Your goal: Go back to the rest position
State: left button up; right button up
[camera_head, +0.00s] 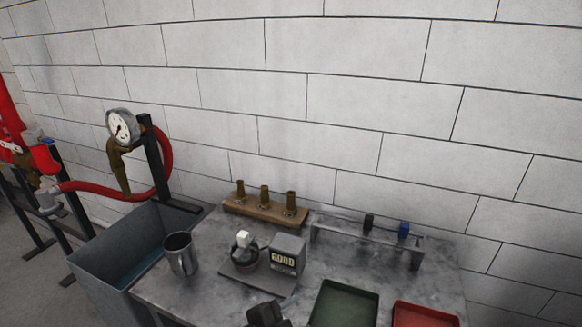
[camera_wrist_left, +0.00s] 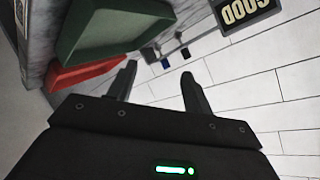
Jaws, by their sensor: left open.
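My left gripper (camera_wrist_left: 160,88) is open in the left wrist view, with its two dark fingers apart and nothing between them. A dark part at the bottom edge of the head view looks like a piece of my own gripper, in front of the grey device. My right gripper is not in view.
The grey table (camera_head: 215,285) holds a metal cup (camera_head: 180,254), a display device (camera_head: 286,254), a wooden block with brass nozzles (camera_head: 264,207), a rack (camera_head: 365,238), a green tray (camera_head: 343,304) and a red tray (camera_head: 425,316). A water tank (camera_head: 100,262) and pressure gauge (camera_head: 122,126) stand left.

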pick_arm(q)
jog(key=a+f+n+y, duration=0.1)
jog(key=a, duration=0.1)
jog(key=s+a+f+n, duration=0.1)
jog(key=a+f+n, duration=0.1)
jog(key=s+a+f+n+y, duration=0.1)
jog(key=a, duration=0.1)
jog(key=shift+f+y, duration=0.15)
jog(key=shift+y, duration=0.15)
jog(key=s+a+f+n+g+y, duration=0.3)
jog(key=s+a+f+n, duration=0.3)
jog(key=s+a, duration=0.35)
jog(key=s+a+f+n+g+y, duration=0.3)
jog(key=s+a+f+n, duration=0.25)
jog(key=s+a, duration=0.4)
notch_tip(320, 180, down, 28)
jog(key=s+r+g, duration=0.1)
jog(key=s+g, duration=0.1)
jog(key=s+a+f, duration=0.3)
jog(key=s+f, duration=1.1)
jog(key=s, duration=0.1)
jog(key=shift+s+a+m+g, duration=0.15)
jog(key=shift+s+m+g, duration=0.05)
jog(key=shift+m+g, duration=0.25)
